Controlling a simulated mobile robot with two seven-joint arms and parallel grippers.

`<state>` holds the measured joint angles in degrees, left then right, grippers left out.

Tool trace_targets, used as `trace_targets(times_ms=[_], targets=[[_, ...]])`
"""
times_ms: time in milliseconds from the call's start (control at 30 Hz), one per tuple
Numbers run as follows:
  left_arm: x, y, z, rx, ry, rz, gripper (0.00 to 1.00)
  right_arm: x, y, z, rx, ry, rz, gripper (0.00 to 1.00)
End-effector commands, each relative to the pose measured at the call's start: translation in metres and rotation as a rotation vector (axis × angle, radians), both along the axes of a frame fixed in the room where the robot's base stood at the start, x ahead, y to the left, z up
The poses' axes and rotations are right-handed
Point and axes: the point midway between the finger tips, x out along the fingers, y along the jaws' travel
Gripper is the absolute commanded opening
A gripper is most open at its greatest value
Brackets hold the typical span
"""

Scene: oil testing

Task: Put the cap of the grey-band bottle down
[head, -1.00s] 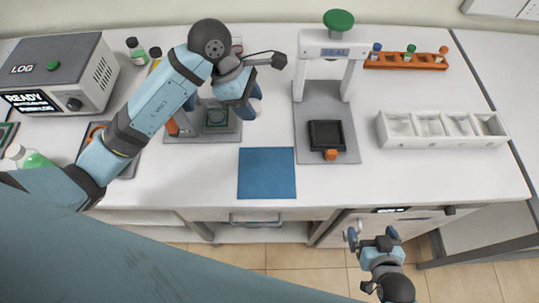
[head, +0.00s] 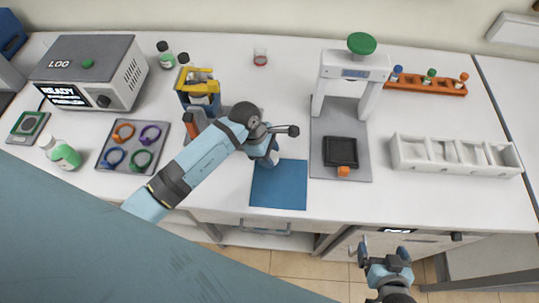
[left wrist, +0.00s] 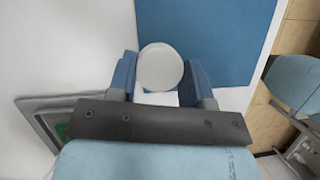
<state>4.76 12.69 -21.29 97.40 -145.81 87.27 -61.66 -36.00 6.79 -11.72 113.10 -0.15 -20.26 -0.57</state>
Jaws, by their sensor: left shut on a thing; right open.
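My left gripper (head: 270,158) is at the back left edge of the blue mat (head: 279,190). In the left wrist view, it is shut on a pale round cap (left wrist: 160,67), held between its two blue fingers beside the mat (left wrist: 215,40). The cap is hidden by my gripper in the head view. I cannot tell whether it touches the surface. A bottle (head: 200,98) stands in a blue holder with yellow clamp parts (head: 198,77); its band colour is not clear. My right gripper (head: 385,249) is open and empty in front of the bench.
A press with a green knob (head: 341,118) stands right of the mat, with a white divided tray (head: 455,168) farther right. Coloured rings lie on a grey tray (head: 103,163) at left. A green-labelled bottle (head: 66,157) stands beside it. Most of the blue mat is bare.

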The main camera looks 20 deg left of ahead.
Motion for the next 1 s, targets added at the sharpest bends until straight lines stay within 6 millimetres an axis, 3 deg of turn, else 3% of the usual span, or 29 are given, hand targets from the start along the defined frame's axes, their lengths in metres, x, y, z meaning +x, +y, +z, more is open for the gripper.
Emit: trace_targets(times_ms=[167, 933, 967, 1000], targets=[[0.0, 0.0, -0.018, -0.001, 0.0, 0.001, 0.24, 0.004, 0.002, 0.003, 0.016, 0.001, -0.019, 0.98], [-0.003, 0.0, -0.036, 0.002, 0.007, 0.0, 0.24, 0.0, 0.0, -0.003, -0.013, -0.01, 0.021, 0.98], [-0.003, 0.0, -0.037, 0.003, 0.008, 0.0, 0.53, -0.001, 0.0, -0.004, -0.013, -0.009, 0.021, 0.98], [-0.003, 0.0, -0.037, 0.003, 0.009, 0.0, 0.62, -0.001, 0.0, -0.004, -0.014, -0.008, 0.021, 0.98]])
